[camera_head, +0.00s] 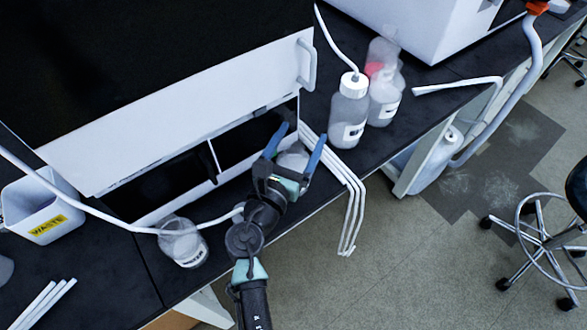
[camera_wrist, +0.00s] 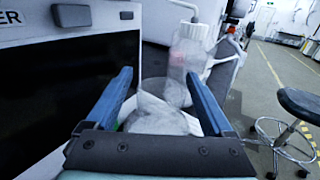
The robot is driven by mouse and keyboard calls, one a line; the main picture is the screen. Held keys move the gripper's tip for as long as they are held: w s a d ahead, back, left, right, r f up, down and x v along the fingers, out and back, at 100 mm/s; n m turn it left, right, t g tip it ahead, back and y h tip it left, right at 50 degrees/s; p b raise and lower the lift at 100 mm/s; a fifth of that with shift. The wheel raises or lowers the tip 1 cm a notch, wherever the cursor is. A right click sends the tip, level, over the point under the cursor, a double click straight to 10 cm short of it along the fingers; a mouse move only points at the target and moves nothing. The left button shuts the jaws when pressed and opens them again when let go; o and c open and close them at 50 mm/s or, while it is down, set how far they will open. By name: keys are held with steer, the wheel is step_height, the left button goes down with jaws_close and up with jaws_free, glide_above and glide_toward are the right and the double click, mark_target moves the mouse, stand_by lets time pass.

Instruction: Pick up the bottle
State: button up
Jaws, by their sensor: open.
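My gripper (camera_head: 302,132) is open, with its two blue fingers pointing away over the bench. A translucent, rounded bottle-like thing (camera_head: 293,159) lies between the fingers in the head view. In the wrist view, a clear, pale body (camera_wrist: 160,120) fills the space between the spread fingers (camera_wrist: 158,73); I cannot tell if they touch it. Beyond them stands a translucent bottle with a white cap and tube (camera_head: 349,110), which seems to show in the wrist view too (camera_wrist: 191,48). Another clear bottle (camera_head: 384,95) stands beside it. A labelled bottle (camera_head: 183,243) stands at the lower left.
A white and black instrument (camera_head: 180,110) stands close to the left of my gripper. White tubes (camera_head: 347,210) hang over the bench edge at its right. A white waste bin (camera_head: 42,212) stands at the far left. A stool (camera_head: 545,235) is on the floor at right.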

jaws_close()
steer(key=shift+r, duration=0.15)
stand_by(0.5)
